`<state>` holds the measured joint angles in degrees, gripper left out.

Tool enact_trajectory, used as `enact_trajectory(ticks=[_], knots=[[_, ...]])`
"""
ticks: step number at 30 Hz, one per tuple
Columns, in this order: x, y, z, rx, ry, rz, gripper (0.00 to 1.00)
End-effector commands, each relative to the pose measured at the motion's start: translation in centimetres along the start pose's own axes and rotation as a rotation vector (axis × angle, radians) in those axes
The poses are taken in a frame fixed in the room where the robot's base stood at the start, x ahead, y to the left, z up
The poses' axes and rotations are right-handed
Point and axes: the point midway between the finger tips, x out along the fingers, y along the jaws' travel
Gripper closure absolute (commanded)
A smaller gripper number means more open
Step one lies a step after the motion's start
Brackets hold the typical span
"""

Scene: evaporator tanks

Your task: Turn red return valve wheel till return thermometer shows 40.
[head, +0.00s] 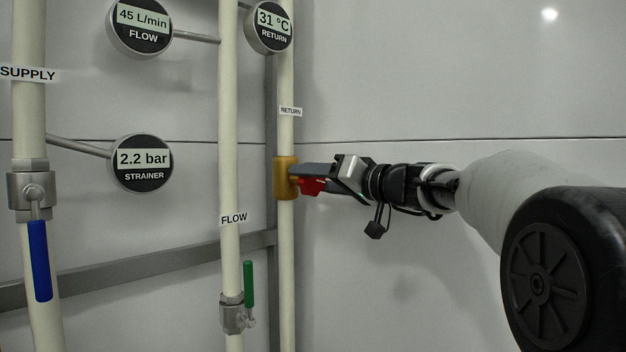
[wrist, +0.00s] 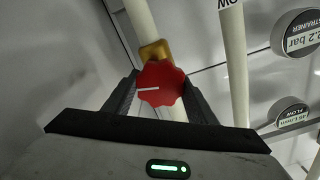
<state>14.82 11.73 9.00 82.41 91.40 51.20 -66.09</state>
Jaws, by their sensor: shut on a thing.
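The red return valve wheel (wrist: 161,84) sits on a brass valve body (head: 285,178) on the return pipe (head: 287,235). In the wrist view the wheel has a lobed rim and a white pointer line toward the left. My gripper (head: 305,180) reaches in from the right and is shut on the wheel, with one finger on each side of it in the wrist view (wrist: 160,95). In the head view the fingers hide most of the wheel. The return thermometer (head: 270,25) reads 31 °C.
The flow pipe (head: 230,120) stands left of the return pipe, with a green lever (head: 249,284). Farther left is the supply pipe (head: 30,120) with a blue lever (head: 40,260). The flow gauge (head: 141,25) reads 45 L/min; the strainer gauge (head: 142,163) reads 2.2 bar.

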Motion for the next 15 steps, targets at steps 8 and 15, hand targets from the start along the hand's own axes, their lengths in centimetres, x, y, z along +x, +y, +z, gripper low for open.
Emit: enact_trajectory(ticks=[8,15], knots=[[0.00,0.06,0.10,-0.005,-0.002,0.001,0.71],[0.00,0.06,0.08,-0.004,-0.001,0.001,0.30]])
